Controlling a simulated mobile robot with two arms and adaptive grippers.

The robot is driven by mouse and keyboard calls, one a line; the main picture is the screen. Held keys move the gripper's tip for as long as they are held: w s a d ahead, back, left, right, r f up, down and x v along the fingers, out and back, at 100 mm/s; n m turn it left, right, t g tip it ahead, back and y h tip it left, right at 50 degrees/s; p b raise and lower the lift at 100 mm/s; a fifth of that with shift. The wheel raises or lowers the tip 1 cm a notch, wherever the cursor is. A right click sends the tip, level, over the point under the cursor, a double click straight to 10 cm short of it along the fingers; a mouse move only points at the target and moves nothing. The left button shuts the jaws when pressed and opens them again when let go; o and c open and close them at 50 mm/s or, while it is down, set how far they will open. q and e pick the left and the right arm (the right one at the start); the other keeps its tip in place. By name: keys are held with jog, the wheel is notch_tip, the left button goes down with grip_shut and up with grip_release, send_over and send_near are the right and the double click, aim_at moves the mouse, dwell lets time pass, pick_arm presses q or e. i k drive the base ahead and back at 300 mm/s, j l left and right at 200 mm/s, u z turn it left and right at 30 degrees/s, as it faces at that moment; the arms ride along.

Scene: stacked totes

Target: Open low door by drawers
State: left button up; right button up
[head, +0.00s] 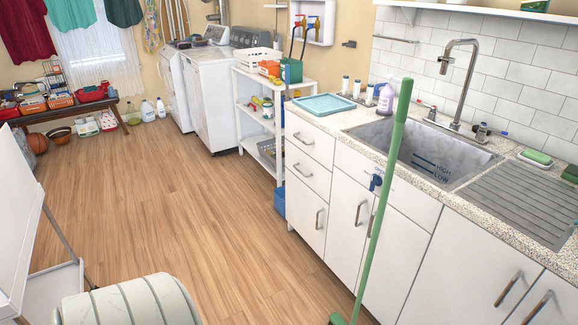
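The counter unit has two white drawers, an upper drawer (309,134) and a lower drawer (308,166), each with a metal bar handle. Below them is a low white door (303,211) with an upright handle (319,219) near its right edge; it looks closed. To its right is another low white door (342,228) with an upright handle (360,212), also closed. I cannot tell which of these two the task means. Neither of my grippers is in view.
A green broom (385,200) stands upright before the sink cabinet, its head on the floor. A cream ribbed rounded object (128,305) is at the bottom left. A white shelf cart (255,118) stands beyond the drawers. Wooden floor (190,220) left of the cabinets is clear.

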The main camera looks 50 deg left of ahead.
aim_at(308, 212)
jog(key=j+u, duration=0.1)
jog(key=u, duration=1.45)
